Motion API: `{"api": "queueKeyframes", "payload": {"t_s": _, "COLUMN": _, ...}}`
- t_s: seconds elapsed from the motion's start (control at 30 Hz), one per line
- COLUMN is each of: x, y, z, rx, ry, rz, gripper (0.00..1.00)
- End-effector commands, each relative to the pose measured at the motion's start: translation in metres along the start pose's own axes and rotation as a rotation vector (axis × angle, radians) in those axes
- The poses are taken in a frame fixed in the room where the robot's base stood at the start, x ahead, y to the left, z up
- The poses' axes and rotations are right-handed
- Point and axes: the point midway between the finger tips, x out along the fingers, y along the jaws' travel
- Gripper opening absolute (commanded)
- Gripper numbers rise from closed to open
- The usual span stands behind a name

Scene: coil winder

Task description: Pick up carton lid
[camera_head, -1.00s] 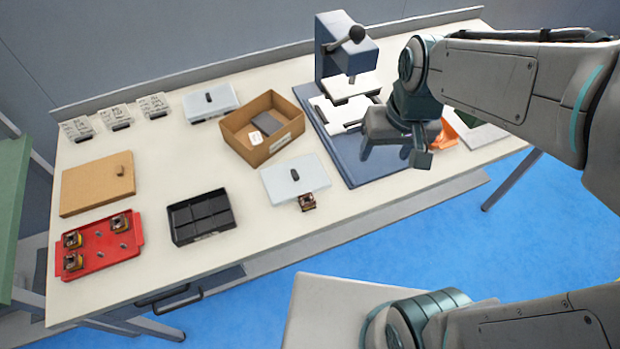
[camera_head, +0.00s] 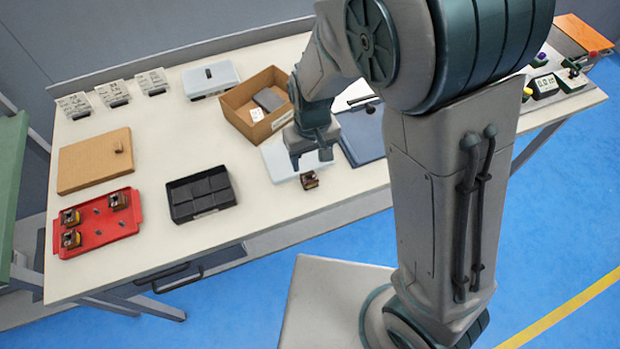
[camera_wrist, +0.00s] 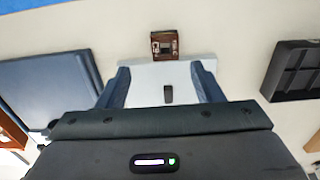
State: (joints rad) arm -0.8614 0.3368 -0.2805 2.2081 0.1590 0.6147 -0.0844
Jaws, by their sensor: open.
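A brown cardboard-coloured lid (camera_head: 92,162) with a small brown knob lies flat at the left of the table, far from my gripper. My gripper (camera_head: 311,158) is open and empty, low over a pale blue-white lid (camera_head: 278,161) in front of the open brown carton (camera_head: 236,114). In the wrist view, the pale lid (camera_wrist: 146,82) lies beneath my open gripper (camera_wrist: 161,85), its black knob (camera_wrist: 168,94) between the fingers in the picture. The height between fingers and knob cannot be told. My arm hides part of the pale lid in the head view.
A small brown coil part (camera_head: 309,180) sits close to the pale lid's edge. A black divided tray (camera_head: 200,195) and a red tray (camera_head: 97,232) with coil parts lie to the left. Another pale lidded box (camera_head: 210,78) stands behind. A blue press base (camera_head: 362,140) is at the right.

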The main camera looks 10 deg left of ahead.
Motion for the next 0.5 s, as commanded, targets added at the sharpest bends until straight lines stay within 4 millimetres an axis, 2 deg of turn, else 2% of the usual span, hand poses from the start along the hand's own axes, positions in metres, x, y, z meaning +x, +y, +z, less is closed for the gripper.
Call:
{"api": "queueKeyframes", "payload": {"t_s": 0.1, "x": 0.012, "y": 0.0, "z": 0.001, "rx": 0.001, "ry": -0.002, "rz": 0.0, "gripper": 0.6}}
{"api": "queueKeyframes", "payload": {"t_s": 0.27, "x": 0.02, "y": -0.001, "z": 0.002, "rx": 0.0, "ry": -0.003, "rz": 0.001, "gripper": 0.6}}
{"api": "queueKeyframes", "payload": {"t_s": 0.5, "x": 0.05, "y": -0.007, "z": 0.005, "rx": 0.002, "ry": -0.004, "rz": 0.001, "gripper": 0.6}}
